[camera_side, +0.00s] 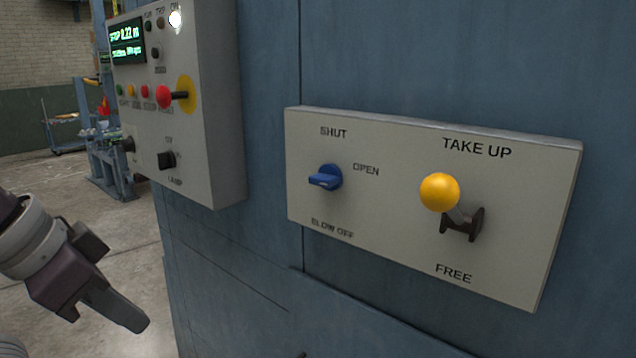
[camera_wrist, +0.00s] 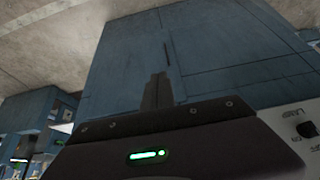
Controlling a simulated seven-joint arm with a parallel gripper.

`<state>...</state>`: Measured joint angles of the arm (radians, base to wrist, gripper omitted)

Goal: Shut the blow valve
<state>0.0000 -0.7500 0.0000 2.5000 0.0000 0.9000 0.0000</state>
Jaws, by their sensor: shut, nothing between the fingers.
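The blow valve is a blue knob (camera_side: 325,178) on a pale panel (camera_side: 390,262) in the side view. SHUT is printed above it, OPEN to its right and BLOW OFF below. Its grip bar lies roughly sideways, more in line with OPEN than with SHUT. My gripper (camera_side: 138,322) is at the lower left of the side view, well apart from the knob and lower than it. Its fingers are together and empty. In the wrist view the dark fingers (camera_wrist: 157,90) show against blue metal, and the blue knob is not visible there.
A yellow-balled lever (camera_side: 440,192) sticks out right of the knob, between TAKE UP and FREE. A grey control box (camera_side: 215,150) with a display, buttons and a red knob juts out at upper left. Open floor (camera_side: 120,240) lies left of the blue cabinet (camera_side: 400,60).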

